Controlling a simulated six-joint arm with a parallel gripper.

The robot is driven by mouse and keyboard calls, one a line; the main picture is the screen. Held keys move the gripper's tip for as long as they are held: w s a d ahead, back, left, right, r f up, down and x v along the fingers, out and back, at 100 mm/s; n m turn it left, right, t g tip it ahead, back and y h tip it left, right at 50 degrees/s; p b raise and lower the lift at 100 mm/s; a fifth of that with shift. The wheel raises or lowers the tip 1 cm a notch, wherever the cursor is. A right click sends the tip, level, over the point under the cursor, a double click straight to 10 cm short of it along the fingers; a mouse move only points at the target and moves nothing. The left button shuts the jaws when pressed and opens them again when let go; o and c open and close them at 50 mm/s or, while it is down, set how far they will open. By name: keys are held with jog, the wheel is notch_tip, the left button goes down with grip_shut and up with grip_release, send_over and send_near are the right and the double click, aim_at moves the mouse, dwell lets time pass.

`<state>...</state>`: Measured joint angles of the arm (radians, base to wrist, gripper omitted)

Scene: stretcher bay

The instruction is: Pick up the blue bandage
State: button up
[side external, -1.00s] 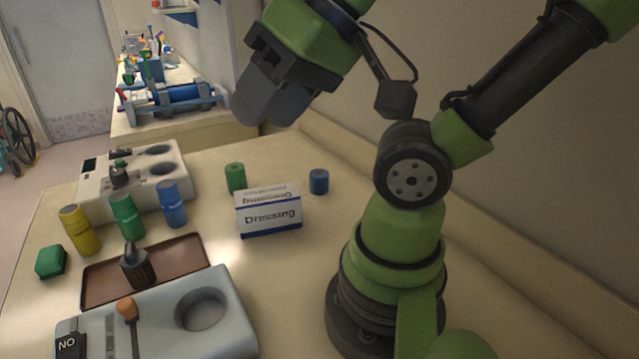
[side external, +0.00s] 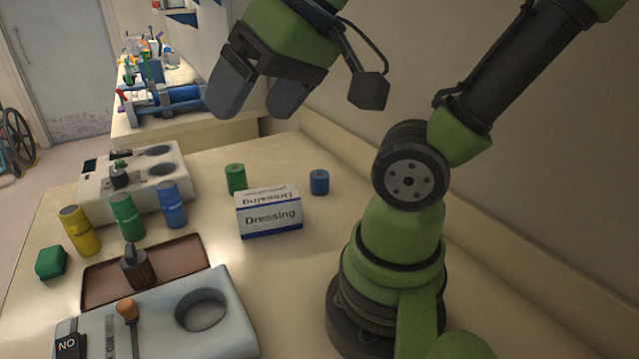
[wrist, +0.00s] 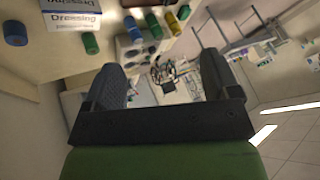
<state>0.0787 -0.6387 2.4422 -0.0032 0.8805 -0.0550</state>
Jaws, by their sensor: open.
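The blue bandage (side external: 319,181) is a short blue roll standing on the table, behind and to the right of the white Dressing box (side external: 268,215) in the side view. In the wrist view the blue bandage (wrist: 15,33) shows at the upper left edge, beside the Dressing box (wrist: 72,14). My gripper (side external: 252,106) is open and empty, high above the table and up and to the left of the bandage in the side view. Its two dark fingers also show spread in the wrist view (wrist: 160,72).
A green roll (side external: 236,178) stands behind the box. Yellow (side external: 77,230), green (side external: 126,217) and blue (side external: 172,204) bottles stand at left, near a brown tray (side external: 190,252) and a grey panel (side external: 235,300). A wall runs along the right.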

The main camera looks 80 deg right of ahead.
jog(key=w+d+f+m+g+h, duration=0.1)
jog(key=w+d+f+g+h, duration=0.1)
jog(key=w+d, duration=0.6)
jog(key=m+g, duration=0.2)
jog(key=g, duration=0.2)
send_near(320, 174)
jog(key=shift+w+a+f, duration=0.1)
jog(key=shift+a+f, duration=0.4)
jog(key=shift+f, duration=0.25)
jog(key=f, duration=0.4)
jog(key=shift+d+f, duration=0.35)
jog(key=shift+w+d+f, duration=0.15)
jog(key=shift+f, duration=0.8)
jog(key=shift+w+d+f, duration=0.1)
jog(key=shift+f, duration=0.85)
jog(key=shift+w+d+f, duration=0.15)
jog(key=shift+f, duration=0.85)
jog(key=c, duration=1)
